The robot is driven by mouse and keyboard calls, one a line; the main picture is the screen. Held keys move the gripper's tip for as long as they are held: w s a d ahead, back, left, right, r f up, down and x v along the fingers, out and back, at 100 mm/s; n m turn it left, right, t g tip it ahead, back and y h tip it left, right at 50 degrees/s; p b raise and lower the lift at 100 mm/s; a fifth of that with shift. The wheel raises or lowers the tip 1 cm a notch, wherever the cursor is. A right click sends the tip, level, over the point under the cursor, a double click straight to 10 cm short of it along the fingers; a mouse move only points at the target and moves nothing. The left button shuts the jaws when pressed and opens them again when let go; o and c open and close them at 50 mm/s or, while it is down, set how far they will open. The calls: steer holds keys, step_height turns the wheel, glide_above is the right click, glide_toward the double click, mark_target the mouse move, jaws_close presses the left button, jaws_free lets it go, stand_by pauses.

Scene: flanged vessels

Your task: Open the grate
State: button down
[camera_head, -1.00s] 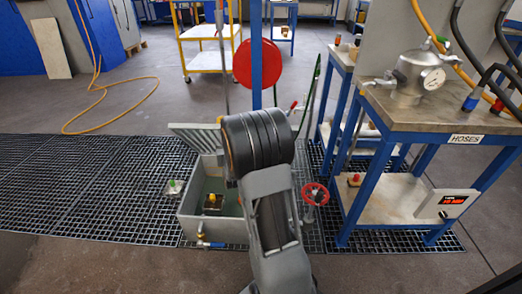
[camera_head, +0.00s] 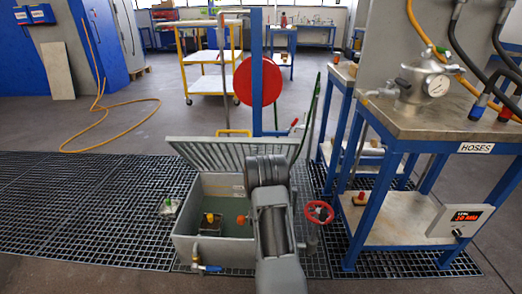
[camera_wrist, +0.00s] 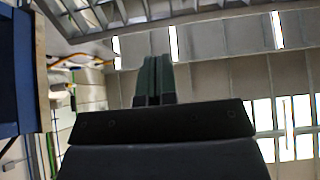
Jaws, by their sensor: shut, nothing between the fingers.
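The grate (camera_head: 225,152) is a grey slatted panel at the back of an open grey box (camera_head: 184,245) in the floor grating. It is tilted up, with its slats facing me, and the box interior is exposed. A yellow handle (camera_head: 234,132) shows at its top edge. My arm covers part of the box's right side. In the wrist view, my gripper (camera_wrist: 154,64) is shut and empty, its dark green fingers together. A slatted panel, apparently the grate (camera_wrist: 130,18), crosses the top of that view, apart from the fingers. My gripper is hidden in the head view.
A red handwheel (camera_head: 319,212) stands right of the box, near my arm. A blue-framed bench (camera_head: 455,130) with a flanged vessel (camera_head: 424,82) is at the right. A blue post with a red disc (camera_head: 257,81) rises behind the grate. The grating floor at left (camera_head: 70,205) is mostly clear.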

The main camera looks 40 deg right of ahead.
mark_target(261, 143)
steer(key=b+x, duration=0.2)
steer(key=x, duration=0.6)
steer(key=shift+f, duration=0.15)
steer(key=shift+w+d, duration=0.1)
steer(key=shift+w, duration=0.05)
steer(key=shift+r, duration=0.2)
